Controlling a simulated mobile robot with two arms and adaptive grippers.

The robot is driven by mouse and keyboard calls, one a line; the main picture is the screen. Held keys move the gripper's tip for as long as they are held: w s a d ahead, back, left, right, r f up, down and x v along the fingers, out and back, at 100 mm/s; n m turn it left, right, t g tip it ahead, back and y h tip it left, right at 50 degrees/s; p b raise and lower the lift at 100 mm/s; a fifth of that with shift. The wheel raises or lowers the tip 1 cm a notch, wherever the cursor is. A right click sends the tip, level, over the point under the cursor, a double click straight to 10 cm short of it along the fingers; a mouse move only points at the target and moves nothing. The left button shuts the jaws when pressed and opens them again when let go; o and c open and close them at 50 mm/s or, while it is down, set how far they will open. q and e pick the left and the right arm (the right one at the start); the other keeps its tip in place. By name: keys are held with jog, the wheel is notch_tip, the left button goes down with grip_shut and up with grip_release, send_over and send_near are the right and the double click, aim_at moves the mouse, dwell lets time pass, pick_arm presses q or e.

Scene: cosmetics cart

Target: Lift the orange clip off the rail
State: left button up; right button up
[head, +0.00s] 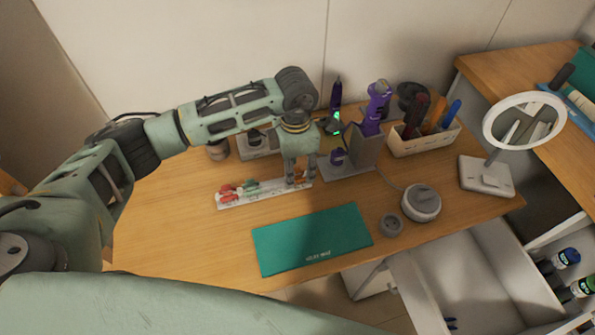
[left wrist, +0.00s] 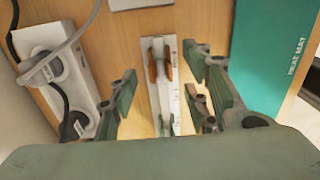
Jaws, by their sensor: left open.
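The orange clip (left wrist: 153,68) sits on the white rail (left wrist: 176,88) in the left wrist view, between the open fingers of my left gripper (left wrist: 161,70) and apart from both. In the head view my left gripper (head: 301,180) points down over the right end of the rail (head: 238,203), and its fingers partly hide the orange clip there. A green clip (left wrist: 166,126) is further along the rail in the left wrist view. Red clips (head: 227,190) sit at the rail's left end in the head view. My right gripper is not in view.
A teal heat mat (head: 312,238) lies in front of the rail. A grey stand (head: 364,152) with purple tools is just right of the gripper. A power strip (left wrist: 58,75) with cables lies beside the rail. A tool bin (head: 425,143) and round mirror (head: 523,120) stand further right.

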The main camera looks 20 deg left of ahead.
aim_at(297, 171)
pick_arm(q)
jog(key=shift+d+f, duration=0.2)
jog(key=shift+f, duration=1.35)
jog(key=shift+c, duration=0.4)
jog(key=c, duration=0.8)
